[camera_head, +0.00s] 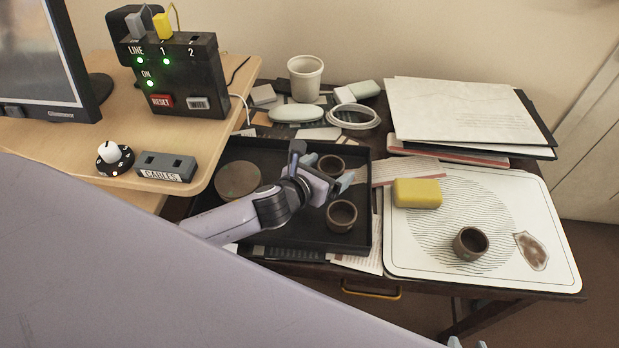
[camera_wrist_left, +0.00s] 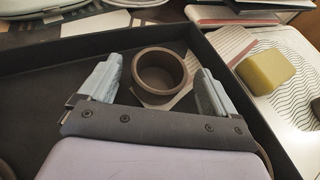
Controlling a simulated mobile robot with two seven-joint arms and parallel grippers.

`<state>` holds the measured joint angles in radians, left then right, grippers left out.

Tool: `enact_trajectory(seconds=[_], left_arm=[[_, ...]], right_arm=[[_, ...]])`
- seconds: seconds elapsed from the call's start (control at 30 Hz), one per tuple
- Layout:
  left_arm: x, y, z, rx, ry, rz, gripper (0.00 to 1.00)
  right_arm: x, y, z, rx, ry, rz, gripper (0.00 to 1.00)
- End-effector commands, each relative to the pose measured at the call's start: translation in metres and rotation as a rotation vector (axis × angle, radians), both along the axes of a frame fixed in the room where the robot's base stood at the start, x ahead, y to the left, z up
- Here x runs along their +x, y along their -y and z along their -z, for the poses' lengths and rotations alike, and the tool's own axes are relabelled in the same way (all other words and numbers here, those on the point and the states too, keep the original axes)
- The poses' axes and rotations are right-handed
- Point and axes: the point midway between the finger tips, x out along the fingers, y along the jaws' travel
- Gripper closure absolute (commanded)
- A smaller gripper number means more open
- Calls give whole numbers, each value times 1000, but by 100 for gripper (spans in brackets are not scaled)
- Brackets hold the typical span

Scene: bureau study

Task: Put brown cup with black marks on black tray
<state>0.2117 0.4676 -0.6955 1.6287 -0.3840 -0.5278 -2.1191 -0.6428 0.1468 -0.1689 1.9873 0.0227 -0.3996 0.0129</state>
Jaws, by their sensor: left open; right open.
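The black tray (camera_head: 300,243) lies on the dark desk, with two brown cups in it. The rear brown cup (camera_head: 331,165) is near the tray's back right corner; the front brown cup (camera_head: 341,215) is by its right wall. A third brown cup (camera_head: 470,243) stands on the white board. I cannot make out black marks on any cup. My left gripper (camera_head: 321,165) is open over the tray at the rear cup. In the left wrist view a brown cup (camera_wrist_left: 160,70) sits upright between the spread fingers. My right gripper (camera_head: 467,342) barely shows at the bottom edge, open.
A brown disc (camera_head: 238,180) lies in the tray's left part. A yellow sponge (camera_head: 417,193) and a brown patch (camera_head: 532,250) are on the white board (camera_head: 550,285). Papers (camera_head: 455,110), a white cup (camera_head: 305,78) and dishes fill the back. A black switch box (camera_head: 175,75) stands left.

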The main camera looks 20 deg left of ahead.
Motion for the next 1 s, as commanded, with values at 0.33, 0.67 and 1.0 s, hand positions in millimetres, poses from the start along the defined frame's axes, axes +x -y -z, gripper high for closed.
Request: enact_trajectory(seconds=[0.33, 0.67, 1.0], left_arm=[[-56, -12, -24, 3, -2, 1, 9], [-91, -20, -38, 2, -1, 1, 9], [-95, -20, -40, 0, 0, -1, 9]], right_arm=[[0, 3, -9, -9, 5, 1, 57], [-1, 2, -12, -6, 8, 4, 57], [-2, 2, -11, -6, 5, 5, 57]])
